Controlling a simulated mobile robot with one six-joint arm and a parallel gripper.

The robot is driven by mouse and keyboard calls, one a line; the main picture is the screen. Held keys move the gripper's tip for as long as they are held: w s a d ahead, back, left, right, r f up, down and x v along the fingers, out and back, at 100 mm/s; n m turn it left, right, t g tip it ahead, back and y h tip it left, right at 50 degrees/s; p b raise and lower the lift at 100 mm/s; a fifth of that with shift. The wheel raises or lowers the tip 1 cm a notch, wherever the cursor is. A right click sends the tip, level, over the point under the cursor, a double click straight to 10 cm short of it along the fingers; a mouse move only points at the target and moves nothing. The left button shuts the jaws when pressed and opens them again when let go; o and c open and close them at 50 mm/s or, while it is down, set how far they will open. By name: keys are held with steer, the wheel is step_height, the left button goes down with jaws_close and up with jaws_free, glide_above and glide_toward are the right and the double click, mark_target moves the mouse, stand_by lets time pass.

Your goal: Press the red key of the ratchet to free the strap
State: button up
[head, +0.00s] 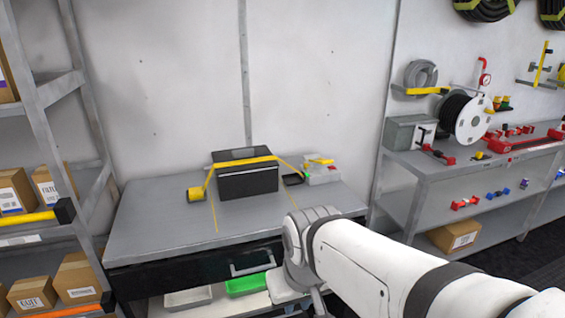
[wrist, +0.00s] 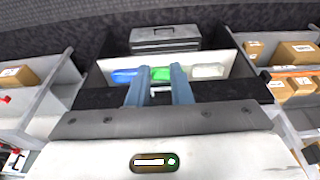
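A black case (head: 247,180) stands on the grey workbench (head: 150,222), with a yellow strap (head: 240,162) over its top. A grey unit with a yellow lever, apparently the ratchet (head: 320,174), sits right of the case. A small red part, likely the red key (head: 333,168), shows at its right end. A green spot is on its left side. In the wrist view my gripper's (wrist: 160,80) two blue-grey fingers are apart with nothing held between them. In the head view my gripper is low in front of the bench, well below the ratchet, its fingers mostly hidden by my arm.
The bench has a black drawer with a grey handle (head: 252,262). Below are bins, one green (head: 246,284). A shelf with cartons (head: 14,192) stands left. At the right another bench holds a white hose reel (head: 470,121) and red fittings. The bench top's left side is clear.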

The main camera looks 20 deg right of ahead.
jaws_close()
stand_by(1.4)
